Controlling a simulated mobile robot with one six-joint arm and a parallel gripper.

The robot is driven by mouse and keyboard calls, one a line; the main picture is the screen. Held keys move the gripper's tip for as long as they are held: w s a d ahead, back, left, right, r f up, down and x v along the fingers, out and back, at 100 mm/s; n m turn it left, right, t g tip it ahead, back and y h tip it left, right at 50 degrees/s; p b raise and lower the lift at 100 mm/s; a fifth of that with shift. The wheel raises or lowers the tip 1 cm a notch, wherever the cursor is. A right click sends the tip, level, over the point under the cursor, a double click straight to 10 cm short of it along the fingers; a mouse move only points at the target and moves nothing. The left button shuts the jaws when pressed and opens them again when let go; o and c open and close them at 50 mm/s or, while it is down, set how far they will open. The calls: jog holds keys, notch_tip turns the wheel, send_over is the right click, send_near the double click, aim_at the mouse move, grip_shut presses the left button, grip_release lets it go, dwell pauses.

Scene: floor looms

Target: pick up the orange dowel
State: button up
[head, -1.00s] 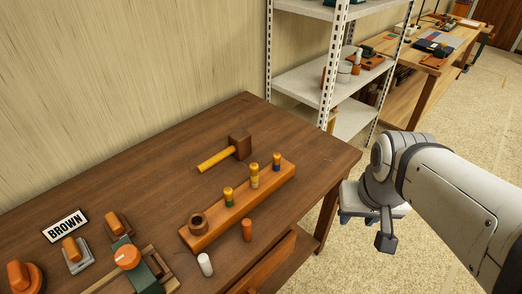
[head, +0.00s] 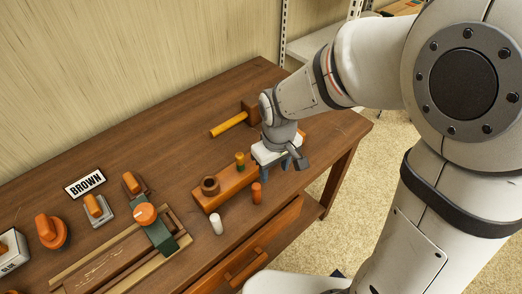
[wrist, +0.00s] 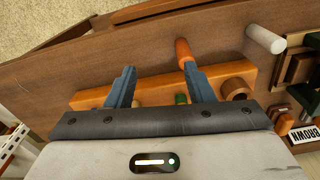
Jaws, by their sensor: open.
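The orange dowel (head: 257,193) stands upright on the brown table, in front of the orange wooden block (head: 208,201). In the wrist view the dowel (wrist: 182,48) shows just beyond the tip of the right finger, which hides its lower part. My gripper (head: 276,171) is open and empty, above the right part of the block, to the right of the dowel in the head view. In the wrist view my gripper's (wrist: 159,68) two blue fingers are spread over the block, with the dowel near the right one, not centred between them.
A white dowel (head: 216,224) stands left of the orange one. The block holds a brown ring (head: 210,186) and a green-banded peg (head: 240,160); my gripper hides its right end. A mallet (head: 229,125) lies behind. A green-and-wood fixture (head: 160,237) is at left. The table's front edge is close.

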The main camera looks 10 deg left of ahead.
jog(key=n, duration=0.2)
send_over(256, 185)
jog(key=f, duration=0.3)
jog(key=shift+d, duration=0.3)
notch_tip(256, 185, down, 3)
jog(key=shift+a+r, duration=0.1)
jog(key=shift+r, duration=0.1)
jog(key=shift+a+f+p, duration=0.2)
jog(key=shift+f+p, duration=0.35)
jog(key=shift+f, duration=1.95)
jog(key=shift+c, duration=0.5)
grip_shut()
